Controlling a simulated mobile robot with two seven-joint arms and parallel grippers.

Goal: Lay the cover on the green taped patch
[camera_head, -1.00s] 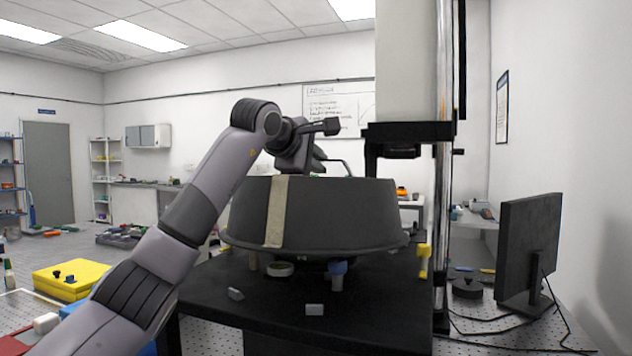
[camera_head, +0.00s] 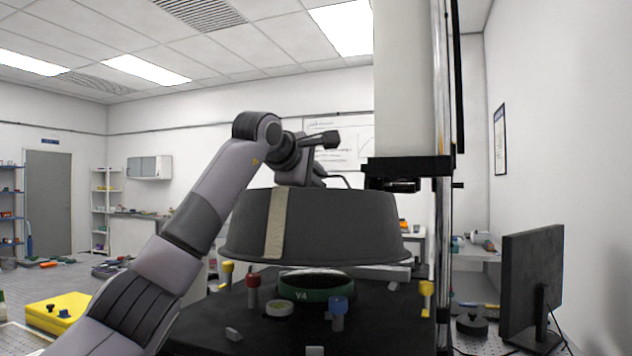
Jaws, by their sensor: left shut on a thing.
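The cover (camera_head: 345,225) is a large dark grey round shell with a beige strip (camera_head: 275,222) down its near side. It hangs roughly level above the black table, clear of what stands under it. My left gripper (camera_head: 316,177) is at the handle on top of the cover and is shut on it; the fingertips are mostly hidden behind the cover's upper rim. No green taped patch shows in this view. My right gripper is not in view.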

